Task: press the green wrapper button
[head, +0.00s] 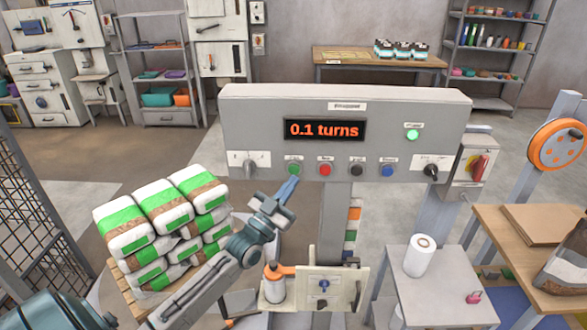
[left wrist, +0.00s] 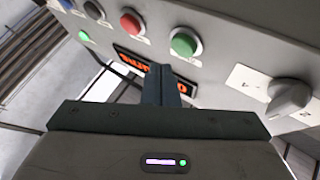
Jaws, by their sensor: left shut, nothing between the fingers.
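The green wrapper button (head: 293,169) is on the front of the grey control panel (head: 350,105), left of the red button (head: 325,170). In the left wrist view the green button (left wrist: 184,43) is a round knob with a pale ring, a little beyond my fingertips. My left gripper (head: 292,183) is shut and empty, with its tips just below the green button in the head view. In the left wrist view the shut fingers (left wrist: 161,72) point at the panel, and a gap to the button seems to remain. My right gripper is not in view.
Black and blue buttons (head: 389,170) and two selector knobs share the panel. Its display (head: 324,130) reads "0.1 turns" and a green lamp (head: 413,135) is lit. Stacked green-and-white bags (head: 130,222) stand at left. A small table (head: 440,275) stands at right.

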